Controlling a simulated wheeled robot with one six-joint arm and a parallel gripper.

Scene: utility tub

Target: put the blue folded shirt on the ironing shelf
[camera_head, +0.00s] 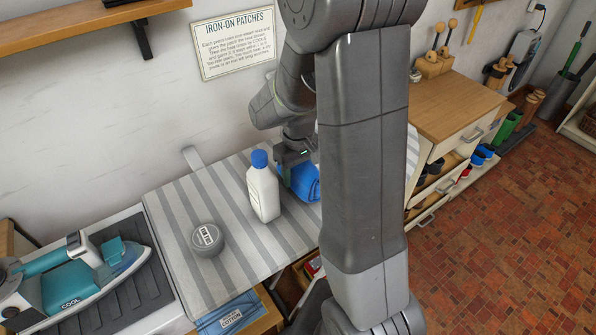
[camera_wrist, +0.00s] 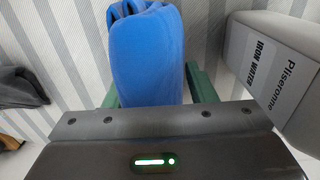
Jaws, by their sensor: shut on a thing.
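The blue folded shirt (camera_head: 306,182) is at the right part of the striped ironing board (camera_head: 185,205), partly hidden by my arm in the head view. My gripper (camera_head: 294,158) is shut on the shirt. In the wrist view the shirt (camera_wrist: 147,55) stands between the two green fingers of my gripper (camera_wrist: 155,92), with the striped cover behind it. I cannot tell whether the shirt touches the board. A wooden wall shelf (camera_head: 75,28) is at the upper left; which surface is the ironing shelf is not marked.
A white bottle with a blue cap (camera_head: 263,190) stands close left of the shirt; its label reads "iron water" in the wrist view (camera_wrist: 275,70). A round grey tin (camera_head: 207,239) and a teal iron (camera_head: 95,280) are farther left. A wooden-topped cabinet (camera_head: 450,105) is to the right.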

